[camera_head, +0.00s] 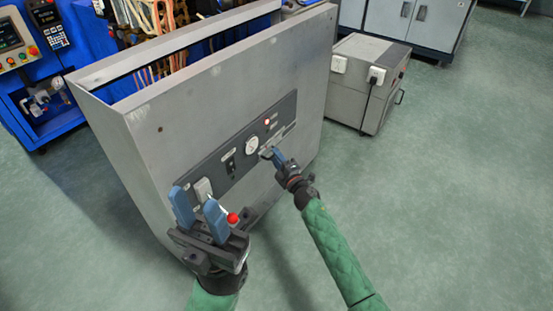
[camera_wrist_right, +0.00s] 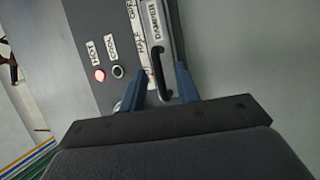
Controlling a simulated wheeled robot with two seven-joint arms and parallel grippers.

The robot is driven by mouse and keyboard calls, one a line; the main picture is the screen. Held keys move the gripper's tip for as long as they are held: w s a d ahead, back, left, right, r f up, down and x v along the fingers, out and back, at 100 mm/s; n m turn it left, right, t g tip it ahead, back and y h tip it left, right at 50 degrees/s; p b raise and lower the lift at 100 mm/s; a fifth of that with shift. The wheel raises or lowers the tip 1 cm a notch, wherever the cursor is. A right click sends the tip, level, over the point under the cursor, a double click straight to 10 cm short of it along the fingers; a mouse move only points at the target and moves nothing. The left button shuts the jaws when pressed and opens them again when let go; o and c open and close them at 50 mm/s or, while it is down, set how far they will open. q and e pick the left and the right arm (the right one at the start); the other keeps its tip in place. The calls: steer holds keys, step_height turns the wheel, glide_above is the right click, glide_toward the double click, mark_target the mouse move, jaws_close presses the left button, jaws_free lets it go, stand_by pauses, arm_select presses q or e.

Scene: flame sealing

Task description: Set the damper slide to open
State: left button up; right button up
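The damper slide has a black bar handle (camera_wrist_right: 161,72) on a pale track, beside a label reading DAMPER (camera_wrist_right: 155,20). Labels HALF (camera_wrist_right: 140,42) and OPEN (camera_wrist_right: 132,10) run along the track; the handle lies near and below HALF, its exact setting unclear. My right gripper (camera_wrist_right: 163,78) has its blue fingers on either side of the handle, apart, with gaps visible. In the head view, my right gripper (camera_head: 271,153) is at the panel and hides part of the slide. My left gripper (camera_head: 197,203) is open and empty in front of the panel's left end.
The dark control panel (camera_head: 222,160) is on a grey cabinet (camera_head: 200,100). It carries a round gauge (camera_head: 252,146), a lit red lamp (camera_head: 267,121) and a switch (camera_head: 231,166). A red knob (camera_head: 233,218) is close to my left gripper. Open floor lies to the right.

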steer(key=shift+w+a, duration=0.1)
steer(key=shift+w, duration=0.05)
jaws_close()
steer(key=w+d+b, duration=0.1)
steer(key=w+d, duration=0.5)
steer(key=w, duration=0.2)
steer(key=shift+w+d, duration=0.15)
steer(key=shift+w, duration=0.05)
steer(key=shift+r, duration=0.1)
